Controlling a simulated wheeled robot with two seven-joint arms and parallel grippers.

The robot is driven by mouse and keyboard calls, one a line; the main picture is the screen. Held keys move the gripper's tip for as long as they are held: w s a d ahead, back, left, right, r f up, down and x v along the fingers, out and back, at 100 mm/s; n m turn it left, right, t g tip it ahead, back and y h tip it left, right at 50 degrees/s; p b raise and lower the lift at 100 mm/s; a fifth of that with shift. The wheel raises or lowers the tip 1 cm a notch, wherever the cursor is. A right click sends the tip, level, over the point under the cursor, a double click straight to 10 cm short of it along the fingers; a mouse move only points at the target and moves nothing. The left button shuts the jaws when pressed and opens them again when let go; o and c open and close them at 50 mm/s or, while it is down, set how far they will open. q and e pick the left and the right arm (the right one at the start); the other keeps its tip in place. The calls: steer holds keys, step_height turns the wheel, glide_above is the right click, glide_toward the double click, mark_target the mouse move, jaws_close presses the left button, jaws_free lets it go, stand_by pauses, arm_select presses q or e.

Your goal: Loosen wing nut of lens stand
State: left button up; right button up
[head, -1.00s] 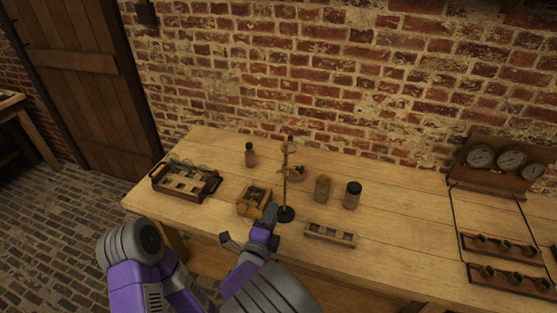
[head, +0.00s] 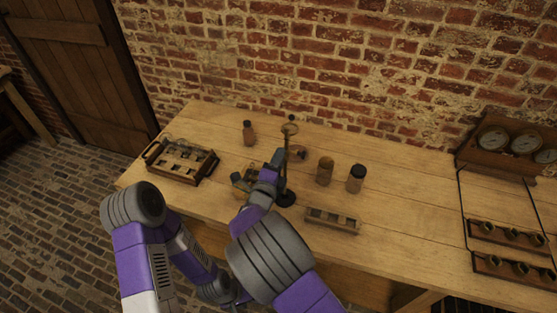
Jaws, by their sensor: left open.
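A wooden tray (head: 207,172) is at the left, and a small bottle (head: 249,134) stands behind. A brown jar (head: 325,171) and a dark-lidded jar (head: 357,179) stand right of the stand. A slotted wooden block (head: 333,221) lies in front. A gauge panel (head: 485,158) is far right.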

steer(key=shift+c, duration=0.3)
jaws_close()
steer(key=shift+n, duration=0.3)
steer(key=n+p, duration=0.1)
steer(key=n, duration=0.6)
steer(key=n+p, duration=0.2)
steer(key=n, duration=0.5)
steer(key=d+n+p, duration=0.1)
steer(key=n, duration=0.7)
steer(key=shift+s+f+p, duration=0.1)
steer(key=shift+f+p, duration=0.3)
steer(key=shift+n, duration=0.3)
